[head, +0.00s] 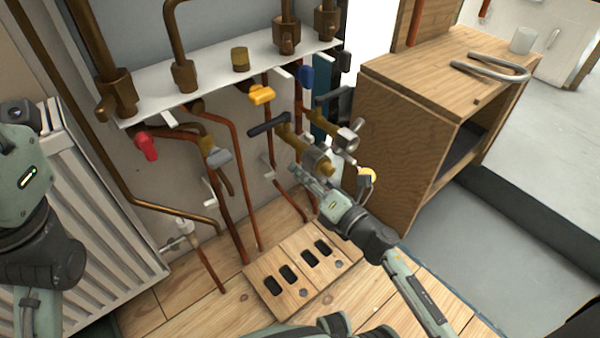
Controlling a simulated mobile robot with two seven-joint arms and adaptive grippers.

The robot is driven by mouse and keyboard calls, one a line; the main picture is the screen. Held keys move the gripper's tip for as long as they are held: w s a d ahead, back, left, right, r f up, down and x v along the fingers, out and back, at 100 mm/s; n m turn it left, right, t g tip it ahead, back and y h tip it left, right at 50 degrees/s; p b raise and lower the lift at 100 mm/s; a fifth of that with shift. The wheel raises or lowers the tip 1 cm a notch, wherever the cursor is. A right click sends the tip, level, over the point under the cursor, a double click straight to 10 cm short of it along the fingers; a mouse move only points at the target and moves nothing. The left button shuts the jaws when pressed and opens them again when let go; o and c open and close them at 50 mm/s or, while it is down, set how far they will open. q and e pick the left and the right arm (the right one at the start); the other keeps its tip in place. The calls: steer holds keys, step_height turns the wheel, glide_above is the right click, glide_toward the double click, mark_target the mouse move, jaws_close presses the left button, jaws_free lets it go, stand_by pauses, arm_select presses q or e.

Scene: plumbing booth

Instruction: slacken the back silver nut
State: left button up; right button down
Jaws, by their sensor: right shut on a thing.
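My right gripper (312,173) is shut at the lower brass valve (318,158), low in the pipework right of centre. Its fingers hide most of what they hold, so I cannot tell whether that is a nut or the valve's end. A silver nut (347,138) shows bare on the end of the brass valve just above and to the right, apart from the fingers. A small silver part (337,164) shows beside the gripper, partly hidden. My left arm stands at the left edge, and its gripper is out of view.
A white shelf (215,83) carries brass pipes above. Valves with red (146,146), yellow (262,94) and black (269,124) handles crowd the space left of my gripper. A wooden cabinet (395,145) stands close on the right. A white radiator (95,200) is at the left.

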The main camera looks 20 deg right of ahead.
stand_by(0.4)
steer(key=c, duration=1.5)
jaws_free()
steer(key=shift+c, duration=0.2)
steer(key=v, duration=1.2)
